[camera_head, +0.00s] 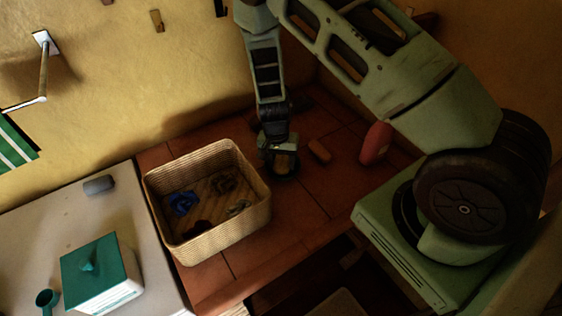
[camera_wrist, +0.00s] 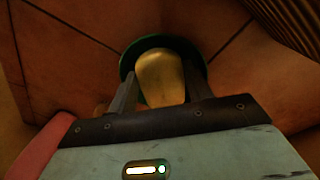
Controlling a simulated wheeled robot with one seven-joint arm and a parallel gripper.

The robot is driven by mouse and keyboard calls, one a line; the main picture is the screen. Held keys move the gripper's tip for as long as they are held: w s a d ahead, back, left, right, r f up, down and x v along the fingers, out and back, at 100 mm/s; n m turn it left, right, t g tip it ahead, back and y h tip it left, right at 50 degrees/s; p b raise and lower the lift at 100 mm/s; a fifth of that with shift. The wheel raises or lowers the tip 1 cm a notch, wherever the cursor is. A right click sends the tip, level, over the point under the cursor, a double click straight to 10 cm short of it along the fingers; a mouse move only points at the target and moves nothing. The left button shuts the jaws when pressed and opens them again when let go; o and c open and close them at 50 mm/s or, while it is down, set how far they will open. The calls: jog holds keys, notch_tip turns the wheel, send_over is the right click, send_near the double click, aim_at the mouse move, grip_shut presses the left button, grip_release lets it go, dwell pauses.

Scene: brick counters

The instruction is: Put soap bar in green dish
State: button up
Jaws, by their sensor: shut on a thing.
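The soap bar (camera_wrist: 161,78) is a yellowish rounded block in the wrist view. It also shows small and dim in the camera_head view (camera_head: 283,162). My gripper (camera_wrist: 157,92) is shut on it, with a finger at each side. The green dish (camera_wrist: 128,62) is round and dark green, and its rim shows around the far side of the soap. The soap is over or inside the dish; I cannot tell whether it touches the bottom. The near part of the dish is hidden by the soap and my fingers.
A wicker basket (camera_head: 220,240) with several small items stands left of my gripper on the tiled counter. A small orange-brown block (camera_head: 319,150) and a red rounded object (camera_head: 376,144) are to the right. A teal-lidded box (camera_head: 98,268) stands on the pale counter.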

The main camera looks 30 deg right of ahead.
jog(key=shift+f, duration=0.7)
jog(key=o, duration=0.8)
